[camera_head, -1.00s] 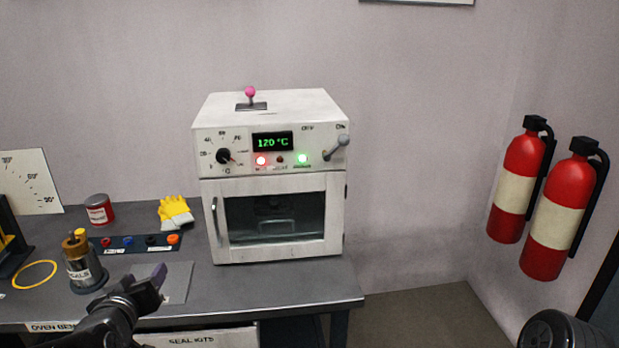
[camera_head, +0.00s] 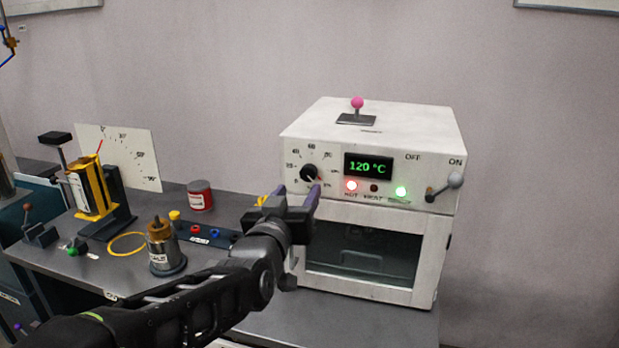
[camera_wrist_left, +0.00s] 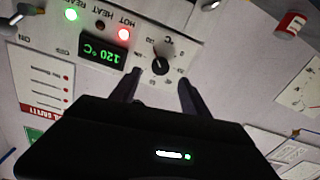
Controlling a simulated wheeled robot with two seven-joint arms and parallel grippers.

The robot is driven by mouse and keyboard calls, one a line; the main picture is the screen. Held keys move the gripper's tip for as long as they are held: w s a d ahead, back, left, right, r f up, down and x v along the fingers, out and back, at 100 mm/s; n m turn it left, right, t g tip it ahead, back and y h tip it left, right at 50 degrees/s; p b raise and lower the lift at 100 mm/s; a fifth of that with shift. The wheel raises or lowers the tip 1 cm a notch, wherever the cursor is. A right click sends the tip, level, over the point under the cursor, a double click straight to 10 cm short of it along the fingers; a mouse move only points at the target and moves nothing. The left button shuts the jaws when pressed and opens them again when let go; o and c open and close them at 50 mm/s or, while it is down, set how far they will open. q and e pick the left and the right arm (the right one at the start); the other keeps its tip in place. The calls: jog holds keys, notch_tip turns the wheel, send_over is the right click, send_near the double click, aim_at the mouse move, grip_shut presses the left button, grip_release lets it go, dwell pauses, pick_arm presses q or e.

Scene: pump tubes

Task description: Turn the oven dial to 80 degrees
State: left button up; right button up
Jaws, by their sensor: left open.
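The white oven (camera_head: 372,150) stands on the bench, its front panel facing me. Its black dial (camera_head: 309,172) sits at the panel's left, inside a printed scale, with a light pointer mark toward the lower right. The green display (camera_head: 367,167) reads 120 °C. My left gripper (camera_head: 297,192) is open and empty, its fingers pointing at the panel just below the dial. In the left wrist view the picture is upside down; the dial (camera_wrist_left: 162,64) shows beyond and between the two fingertips, apparently untouched. My right gripper is not in view.
A red light (camera_head: 351,186) and a green light (camera_head: 401,192) glow under the display. A lever (camera_head: 444,187) is at the panel's right, and a pink-knobbed lever (camera_head: 357,103) is on top. A metal canister (camera_head: 162,248) and a red can (camera_head: 200,196) stand left on the bench.

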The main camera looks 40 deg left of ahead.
aim_at(308, 176)
pick_arm(q)
jog(key=p+x, duration=0.1)
jog(key=x, duration=0.6)
jog(key=shift+w+a, duration=0.1)
jog(key=shift+w, duration=0.1)
grip_shut()
dwell(0.4)
